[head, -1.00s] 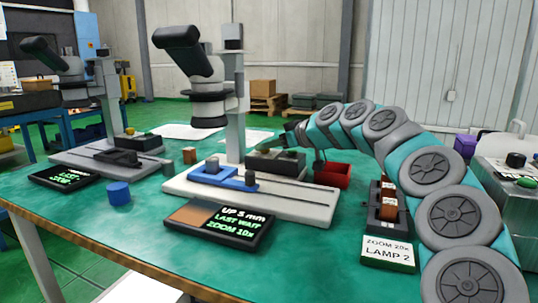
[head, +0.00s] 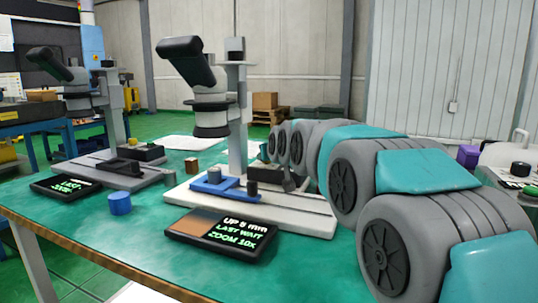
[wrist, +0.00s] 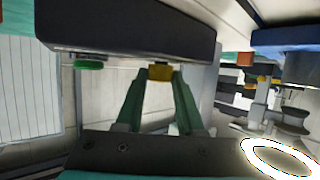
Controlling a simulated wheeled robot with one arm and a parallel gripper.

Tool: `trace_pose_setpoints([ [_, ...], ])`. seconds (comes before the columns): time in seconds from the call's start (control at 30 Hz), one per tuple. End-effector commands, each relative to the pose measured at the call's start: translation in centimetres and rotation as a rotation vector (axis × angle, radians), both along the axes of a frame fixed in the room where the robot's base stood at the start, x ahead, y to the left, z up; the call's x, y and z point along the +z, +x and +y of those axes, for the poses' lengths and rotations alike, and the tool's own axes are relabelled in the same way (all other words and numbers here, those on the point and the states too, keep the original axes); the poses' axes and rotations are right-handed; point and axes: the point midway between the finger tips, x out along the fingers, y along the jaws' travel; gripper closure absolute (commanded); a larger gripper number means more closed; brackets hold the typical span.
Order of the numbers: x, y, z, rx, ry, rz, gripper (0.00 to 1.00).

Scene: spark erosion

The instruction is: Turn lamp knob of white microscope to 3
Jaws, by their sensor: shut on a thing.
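The white microscope (head: 237,130) stands on its pale base (head: 310,222), with a black eyepiece tube and a blue stage (head: 213,187). In the wrist view, my gripper (wrist: 160,76) has its two green fingers closed on a small yellow knob (wrist: 160,71) at the edge of a dark box (wrist: 125,25). A green knob (wrist: 89,64) sits on the same box, to the left and apart from the fingers. I cannot read any scale or number by the yellow knob. In the head view my arm hides the fingertips and much of the box.
A blue cylinder (head: 120,203) and a small brown block (head: 191,165) stand on the green table. A second microscope (head: 105,100) is at left. My arm covers the table's right side.

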Motion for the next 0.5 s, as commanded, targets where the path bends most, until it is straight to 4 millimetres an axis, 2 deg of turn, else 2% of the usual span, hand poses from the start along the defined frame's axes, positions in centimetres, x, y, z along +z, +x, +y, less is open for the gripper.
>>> trace_pose_setpoints([
  [0.5,0.19,-0.04,0.22,-0.203,-0.002,-0.003,1.00],
])
